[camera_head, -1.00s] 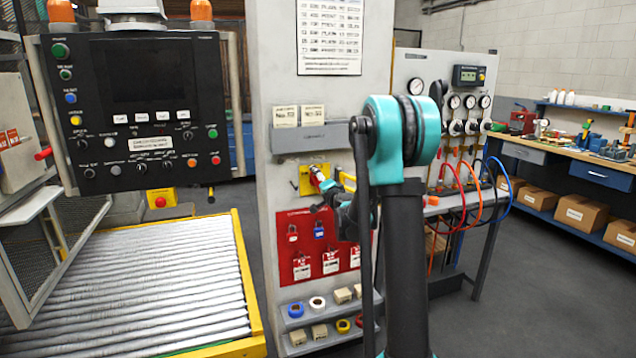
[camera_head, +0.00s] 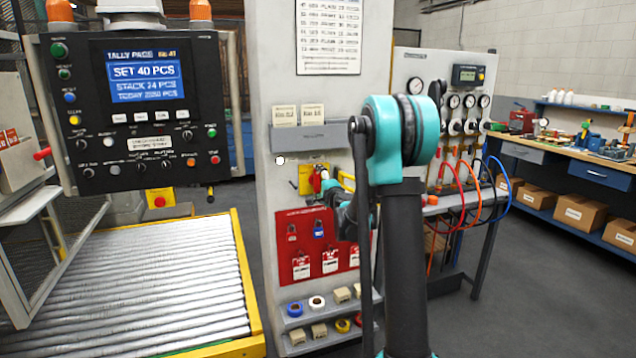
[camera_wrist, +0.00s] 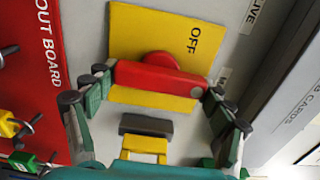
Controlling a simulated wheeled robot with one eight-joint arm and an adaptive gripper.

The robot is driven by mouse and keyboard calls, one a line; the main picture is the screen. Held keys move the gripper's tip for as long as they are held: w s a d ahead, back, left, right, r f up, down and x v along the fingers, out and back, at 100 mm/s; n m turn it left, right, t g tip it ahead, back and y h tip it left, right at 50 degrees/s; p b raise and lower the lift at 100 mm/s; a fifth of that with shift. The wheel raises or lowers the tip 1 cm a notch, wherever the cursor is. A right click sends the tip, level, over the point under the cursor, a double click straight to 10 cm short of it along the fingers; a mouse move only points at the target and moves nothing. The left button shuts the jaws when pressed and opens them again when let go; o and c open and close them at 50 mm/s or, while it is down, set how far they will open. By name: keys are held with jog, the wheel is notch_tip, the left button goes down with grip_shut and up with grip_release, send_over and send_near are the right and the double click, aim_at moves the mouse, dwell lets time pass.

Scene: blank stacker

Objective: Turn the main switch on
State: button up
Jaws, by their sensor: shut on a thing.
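The main switch is a red rotary handle (camera_wrist: 160,80) on a yellow plate (camera_wrist: 190,40) marked OFF, seen close in the wrist view. In the head view the red handle (camera_head: 316,180) looks about upright on its yellow plate (camera_head: 304,181). My gripper (camera_wrist: 155,95) is shut on the red handle, with one finger at each end of it. In the head view my gripper is small and partly hidden behind my arm. A LIVE label (camera_wrist: 257,14) sits beside the plate.
The control panel screen (camera_head: 143,82) is lit and shows "SET 40 PCS". A red lockout board (camera_head: 300,240) with padlocks hangs below. A grey card holder (camera_head: 300,138) juts out above.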

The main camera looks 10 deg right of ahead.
jog(key=o, duration=1.1)
jog(key=shift+s, duration=0.1)
jog(key=s, duration=0.4)
jog(key=s+d, duration=0.1)
jog(key=s, duration=0.2)
jog(key=s+d, duration=0.1)
jog(key=s, duration=0.3)
jog(key=shift+s+d, duration=0.2)
jog(key=shift+s, duration=0.15)
